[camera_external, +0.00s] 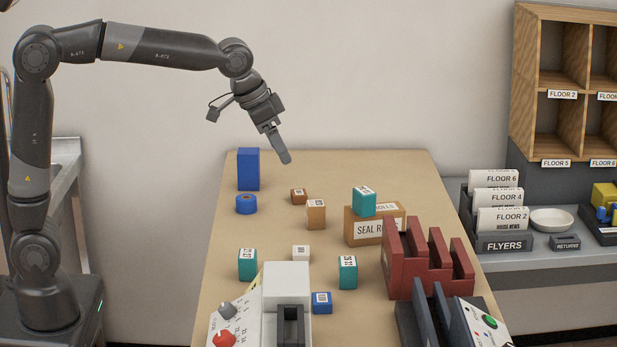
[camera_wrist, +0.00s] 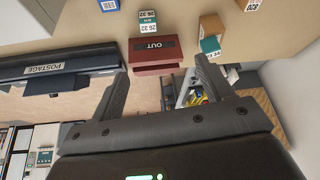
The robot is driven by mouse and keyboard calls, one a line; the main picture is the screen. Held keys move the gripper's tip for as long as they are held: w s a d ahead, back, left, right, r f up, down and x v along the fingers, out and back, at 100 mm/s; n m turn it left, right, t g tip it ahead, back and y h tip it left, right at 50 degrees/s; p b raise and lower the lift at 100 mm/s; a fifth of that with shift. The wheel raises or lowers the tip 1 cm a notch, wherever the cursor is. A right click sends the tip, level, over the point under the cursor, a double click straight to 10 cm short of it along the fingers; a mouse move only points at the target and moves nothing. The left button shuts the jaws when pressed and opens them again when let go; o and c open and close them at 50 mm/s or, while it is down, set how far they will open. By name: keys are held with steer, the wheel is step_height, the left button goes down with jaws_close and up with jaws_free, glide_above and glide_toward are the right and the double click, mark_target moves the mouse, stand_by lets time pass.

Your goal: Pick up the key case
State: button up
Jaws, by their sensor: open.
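No object in either view is clearly readable as the key case. Small labelled boxes stand on the table (camera_external: 225,225): a brown box (camera_external: 299,196), a tan box (camera_external: 316,216), a white box (camera_external: 301,253) and a blue box (camera_external: 322,303). Teal boxes stand at the left front (camera_external: 247,265) and the middle front (camera_external: 347,273). My gripper (camera_external: 285,160) is open, above the far part of the table and apart from the boxes. In the wrist view its two fingers (camera_wrist: 163,68) are spread with nothing held between them.
A larger tan box (camera_external: 364,229) carries a teal box (camera_external: 364,201). A red rack (camera_external: 425,262) and a white machine (camera_external: 287,277) crowd the front. The far table middle is clear.

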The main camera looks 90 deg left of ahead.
steer(key=w+a+f, duration=0.4)
steer(key=w+a, duration=0.3)
steer(key=w, duration=0.1)
steer(key=n, duration=0.2)
glide_toward(362, 191)
steer(key=f, duration=0.1)
steer(key=shift+g+y, duration=0.3)
steer(key=shift+g, duration=0.1)
steer(key=x, duration=0.3)
steer(key=d+x, duration=0.1)
steer(key=x, duration=0.1)
steer(key=shift+w+a+f, duration=0.15)
steer(key=shift+w+f, duration=0.1)
steer(key=shift+w, duration=0.1)
steer(key=shift+a+x, duration=0.15)
steer(key=shift+x, duration=1.3)
steer(key=shift+a+x, duration=0.2)
steer(key=shift+x, duration=1.25)
steer(key=shift+w+r, duration=0.15)
steer(key=shift+w, duration=0.05)
steer(key=c, duration=1.2)
steer(key=shift+r, duration=0.1)
